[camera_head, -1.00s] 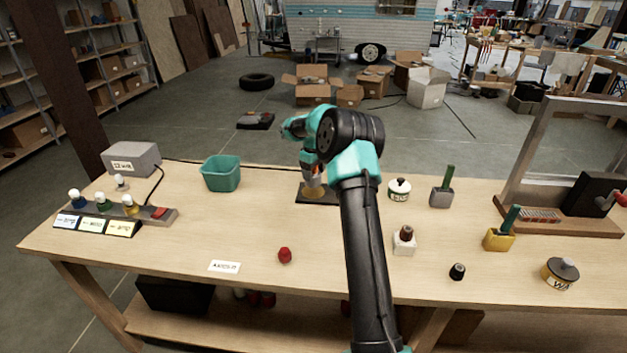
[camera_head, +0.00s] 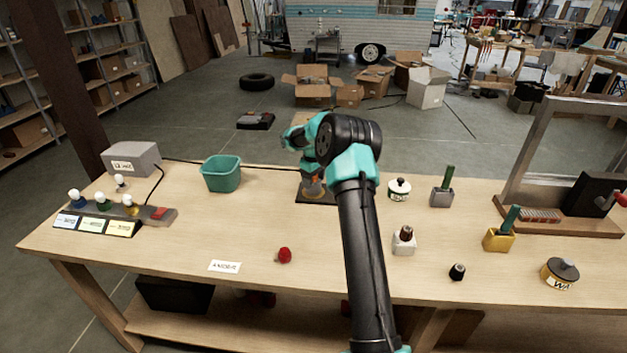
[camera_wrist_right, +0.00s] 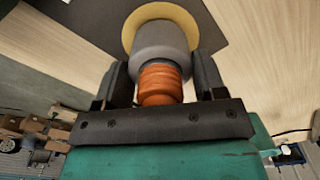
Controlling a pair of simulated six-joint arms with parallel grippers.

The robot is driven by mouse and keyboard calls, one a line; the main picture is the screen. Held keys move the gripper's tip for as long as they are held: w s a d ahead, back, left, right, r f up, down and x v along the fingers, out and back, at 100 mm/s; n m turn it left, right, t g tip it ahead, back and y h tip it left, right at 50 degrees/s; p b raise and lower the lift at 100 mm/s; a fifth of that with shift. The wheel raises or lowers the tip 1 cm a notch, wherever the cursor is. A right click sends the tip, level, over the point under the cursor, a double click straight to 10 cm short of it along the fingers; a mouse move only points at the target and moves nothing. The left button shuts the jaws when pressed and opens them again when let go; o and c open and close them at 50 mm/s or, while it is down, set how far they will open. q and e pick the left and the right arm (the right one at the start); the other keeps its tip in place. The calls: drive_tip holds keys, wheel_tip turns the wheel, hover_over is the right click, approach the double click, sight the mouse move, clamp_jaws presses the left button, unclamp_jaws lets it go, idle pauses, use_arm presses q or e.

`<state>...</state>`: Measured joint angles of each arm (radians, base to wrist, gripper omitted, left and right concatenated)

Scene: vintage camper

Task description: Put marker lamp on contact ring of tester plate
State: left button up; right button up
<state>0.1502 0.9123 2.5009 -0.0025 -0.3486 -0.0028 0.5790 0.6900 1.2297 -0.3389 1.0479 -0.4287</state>
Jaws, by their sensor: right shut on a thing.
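The marker lamp (camera_wrist_right: 160,62) has an orange ribbed end and a grey body. My right gripper (camera_head: 312,184) is shut on it, with one dark finger on each side in the right wrist view (camera_wrist_right: 160,80). The lamp's grey body points down at the brass-yellow contact ring (camera_wrist_right: 138,18) on the dark tester plate (camera_head: 303,196). The grey body covers part of the ring. I cannot tell whether the lamp touches it. My arm hides the right part of the plate in the head view. My left gripper is not in view.
A teal bin (camera_head: 221,174) stands left of the plate. A grey box (camera_head: 132,158) and a strip with bulbs (camera_head: 160,216) are at far left. A red piece (camera_head: 284,255) lies in front. Jars and holders stand right of my arm. The table's front left is mostly clear.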

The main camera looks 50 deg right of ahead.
drive_tip(key=shift+f, duration=0.15)
drive_tip(key=o, duration=1.1)
wheel_tip(320, 180, up, 12)
drive_tip(key=shift+r, duration=0.15)
